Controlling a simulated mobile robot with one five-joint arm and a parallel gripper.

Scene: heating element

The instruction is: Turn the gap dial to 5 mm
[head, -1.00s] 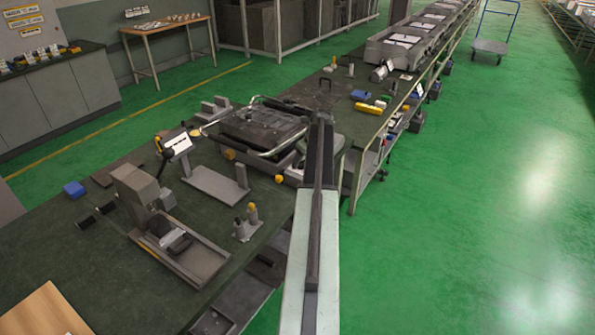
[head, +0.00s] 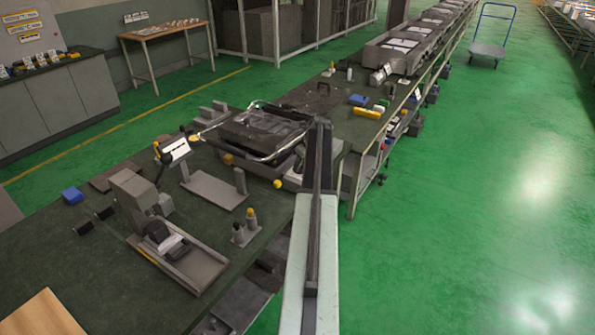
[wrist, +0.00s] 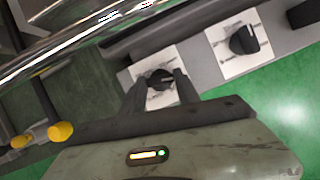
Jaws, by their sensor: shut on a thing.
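A black round dial (wrist: 161,78) sits on a white printed plate in the wrist view. My gripper (wrist: 160,83) has one dark finger on each side of this dial and is shut on it. The fingers cover part of the dial and plate, and the markings are too small to read. A second black dial (wrist: 244,40) stands on another white plate to the right, clear of my fingers. I cannot tell from the lettering which dial is the gap dial. In the head view the gripper end is not clearly visible beyond my arm.
Shiny metal rails (wrist: 80,38) run across the upper left of the wrist view. Yellow-tipped parts (wrist: 61,131) are at lower left. In the head view, a dark machine with a bent rail (head: 262,132) stands left of my arm. Green floor is open at right.

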